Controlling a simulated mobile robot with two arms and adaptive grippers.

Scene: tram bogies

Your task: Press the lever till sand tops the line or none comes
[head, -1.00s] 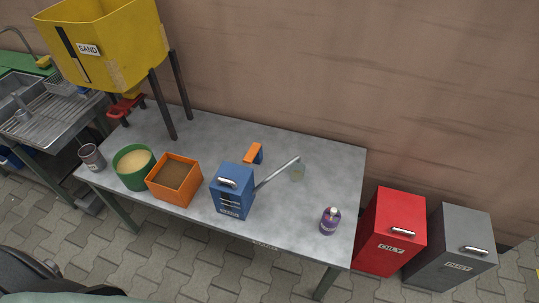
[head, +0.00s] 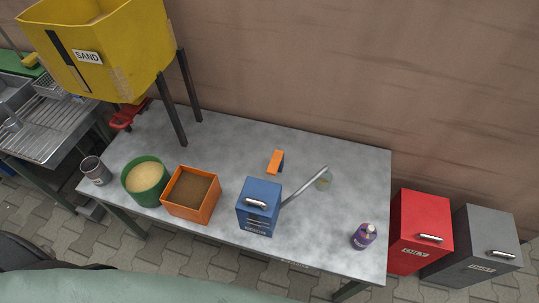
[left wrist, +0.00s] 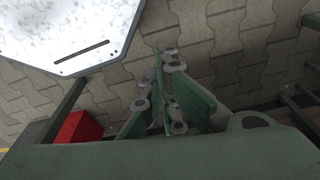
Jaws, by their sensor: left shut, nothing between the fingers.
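The yellow sand hopper (head: 100,50) stands on dark legs at the table's back left, marked SAND. A red lever-like part (head: 130,113) sits below it, partly hidden by the hopper. A small grey cup (head: 95,170) stands at the table's left edge. A green round tub (head: 146,180) holds pale sand, and an orange box (head: 190,193) holds brown material. No fill line can be made out. My left gripper (left wrist: 167,55) is shut and empty in the left wrist view, above paving and away from the hopper. My right gripper is not in view.
On the grey table (head: 330,235) stand a blue box (head: 259,205), an orange piece (head: 275,161) and a purple bottle (head: 363,236). A red bin (head: 420,230) and grey bin (head: 472,245) stand at right. A metal sink (head: 50,120) is at left.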

